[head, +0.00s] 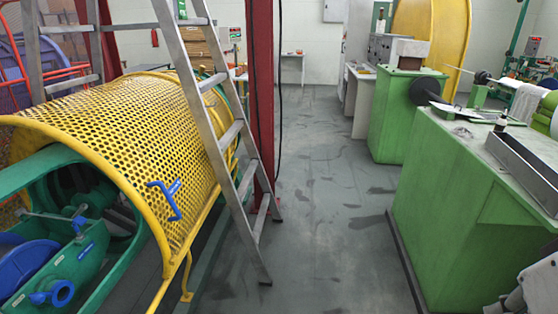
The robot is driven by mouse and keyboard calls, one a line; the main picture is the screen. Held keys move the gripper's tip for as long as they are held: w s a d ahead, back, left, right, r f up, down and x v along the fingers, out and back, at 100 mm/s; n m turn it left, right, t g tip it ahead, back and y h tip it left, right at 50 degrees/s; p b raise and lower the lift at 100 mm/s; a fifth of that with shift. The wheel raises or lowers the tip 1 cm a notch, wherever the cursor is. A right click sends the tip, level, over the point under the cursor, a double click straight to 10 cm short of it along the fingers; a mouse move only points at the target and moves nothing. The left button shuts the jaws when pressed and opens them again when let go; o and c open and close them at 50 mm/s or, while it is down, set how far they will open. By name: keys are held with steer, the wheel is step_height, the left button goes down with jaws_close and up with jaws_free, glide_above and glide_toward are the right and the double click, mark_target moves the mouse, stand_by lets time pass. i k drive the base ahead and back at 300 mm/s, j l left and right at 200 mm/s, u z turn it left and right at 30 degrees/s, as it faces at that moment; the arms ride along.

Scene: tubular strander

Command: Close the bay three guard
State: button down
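A curved yellow perforated guard (130,120) arches over the strander at the left. A blue handle (172,200) is fixed low on its right side. In front of it, the green cradle (85,265) with a blue bobbin (25,265) lies uncovered. No bay number is readable, so I cannot tell which guard belongs to bay three. My gripper is not visible; a pale piece at the bottom right corner looks like part of my arm.
Green machine cabinets (465,215) line the right. The grey floor aisle (325,210) between them is clear.

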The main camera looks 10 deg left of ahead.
mark_target(170, 260)
steer(key=i+u, duration=0.25)
steer(key=i, duration=0.2)
steer(key=i+l+u, duration=0.2)
steer(key=i, duration=0.25)
steer(key=i+l+u, duration=0.25)
steer(key=i, duration=0.2)
steer(key=i+u, duration=0.3)
steer(key=u, duration=0.2)
steer(key=i+l+u, duration=0.15)
steer(key=i+u, duration=0.2)
steer(key=u, duration=0.15)
steer(key=i+l+u, duration=0.25)
steer(key=u, duration=0.2)
steer(key=i+l+u, duration=0.25)
steer(key=u, duration=0.25)
steer(key=i+l+u, duration=0.2)
steer(key=l+u, duration=0.15)
steer(key=l, duration=0.15)
